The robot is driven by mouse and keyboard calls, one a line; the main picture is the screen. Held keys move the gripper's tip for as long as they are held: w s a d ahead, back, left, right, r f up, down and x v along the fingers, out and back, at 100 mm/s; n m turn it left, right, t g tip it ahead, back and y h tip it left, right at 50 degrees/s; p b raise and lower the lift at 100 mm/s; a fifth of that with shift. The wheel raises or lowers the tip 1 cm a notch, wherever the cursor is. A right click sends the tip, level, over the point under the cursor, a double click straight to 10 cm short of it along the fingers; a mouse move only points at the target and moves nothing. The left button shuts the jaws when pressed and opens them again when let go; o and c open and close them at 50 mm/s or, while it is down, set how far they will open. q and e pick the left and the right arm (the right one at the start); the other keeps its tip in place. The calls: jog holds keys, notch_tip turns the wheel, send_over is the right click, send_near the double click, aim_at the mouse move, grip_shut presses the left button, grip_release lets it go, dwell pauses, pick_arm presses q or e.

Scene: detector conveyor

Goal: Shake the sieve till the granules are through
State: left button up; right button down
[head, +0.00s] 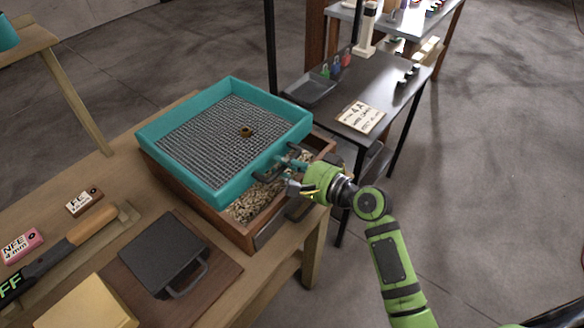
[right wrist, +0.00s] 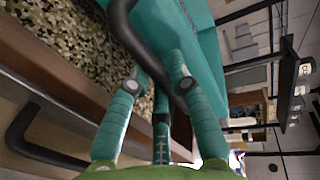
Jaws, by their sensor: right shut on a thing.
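The teal sieve (head: 200,188) with a grey wire mesh rests over a brown wooden box (head: 240,238) in the head view. A small brown ring-like piece (head: 246,132) lies on the mesh; the rest of the mesh looks bare. Pale granules (head: 252,202) lie in the box below, and they also show in the right wrist view (right wrist: 85,50). My right gripper (head: 290,172) is at the sieve's near right side. In the right wrist view its teal fingers (right wrist: 158,85) close around the dark sieve handle (right wrist: 150,60). My left gripper is out of view.
The wooden table (head: 285,245) also holds a black block with a handle (head: 163,255), a yellow block (head: 88,305), a scraper-like tool (head: 75,245) and small labelled boxes (head: 84,202). A dark side table (head: 410,98) with a tray (head: 310,88) and a sign (head: 360,117) stands behind.

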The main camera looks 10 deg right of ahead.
jog(key=shift+a+r, duration=0.1)
jog(key=c, duration=1.1)
grip_release()
jog(key=shift+w, duration=0.1)
jog(key=shift+w+a, duration=0.15)
jog(key=v, duration=1.2)
